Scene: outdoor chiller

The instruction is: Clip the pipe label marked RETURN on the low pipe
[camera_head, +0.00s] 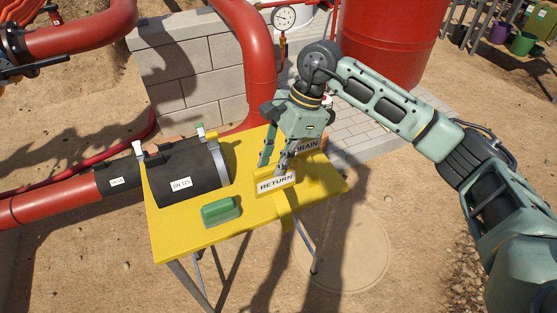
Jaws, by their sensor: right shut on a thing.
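The pipe label marked RETURN (276,184), white with black letters on a yellow body, is at the right part of a yellow table (185,246). My right gripper (276,166) reaches down from above with its fingers at the label's upper edge and is shut on it. The label appears at table level; whether it still touches the top is unclear. A second label marked DRAIN (306,146) lies just behind, partly covered by the gripper. A red pipe (48,203) runs low at the left; I cannot tell whether it is the low pipe. My left gripper is out of view.
A black sleeve marked DN 125 (185,178) and a green block (220,210) are on the table. A thick red pipe (258,60) with a gauge (285,17) stands behind, beside a grey block wall (195,75). A red tank (392,35) stands behind my right arm. Sandy ground in front is open.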

